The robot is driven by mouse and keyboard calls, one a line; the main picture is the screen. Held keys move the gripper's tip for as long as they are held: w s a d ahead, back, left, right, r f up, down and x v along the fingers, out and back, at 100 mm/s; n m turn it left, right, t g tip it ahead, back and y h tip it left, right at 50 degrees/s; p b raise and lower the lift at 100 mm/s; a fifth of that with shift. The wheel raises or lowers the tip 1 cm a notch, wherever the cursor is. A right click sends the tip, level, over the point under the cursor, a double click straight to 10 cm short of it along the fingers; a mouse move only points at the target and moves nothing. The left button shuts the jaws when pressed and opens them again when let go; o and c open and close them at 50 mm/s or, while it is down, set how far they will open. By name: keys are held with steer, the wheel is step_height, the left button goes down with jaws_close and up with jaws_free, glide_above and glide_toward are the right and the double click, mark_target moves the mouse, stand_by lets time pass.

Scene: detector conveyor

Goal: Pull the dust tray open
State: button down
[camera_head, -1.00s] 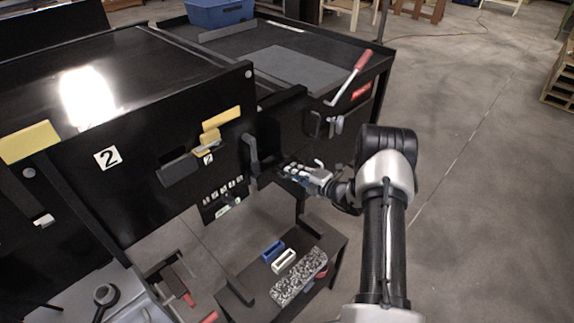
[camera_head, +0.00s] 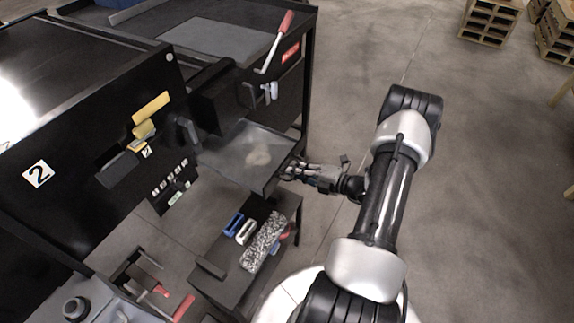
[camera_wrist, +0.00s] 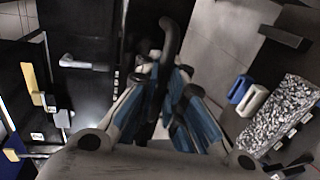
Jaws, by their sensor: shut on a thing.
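The dust tray (camera_head: 225,160) is a grey, shallow tray with a pale heap of dust in it. It stands out from the black machine on its right side in the head view. My gripper (camera_head: 287,171) is at the tray's outer front edge, shut on its handle. In the wrist view, the blue-padded fingers of my gripper (camera_wrist: 165,100) close around a black curved handle (camera_wrist: 170,38). The exact contact is partly hidden by the fingers.
A low cart (camera_head: 222,277) below holds a blue block (camera_head: 233,224), a white block (camera_head: 246,231) and a speckled grey block (camera_head: 263,242). A red-handled lever (camera_head: 286,22) stands above the tray. Open floor lies to the right.

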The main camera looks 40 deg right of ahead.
stand_by(0.3)
steer(key=c, duration=2)
jaws_free()
steer(key=shift+s, duration=0.1)
steer(key=shift+o, duration=0.2)
steer(key=v, duration=1.2)
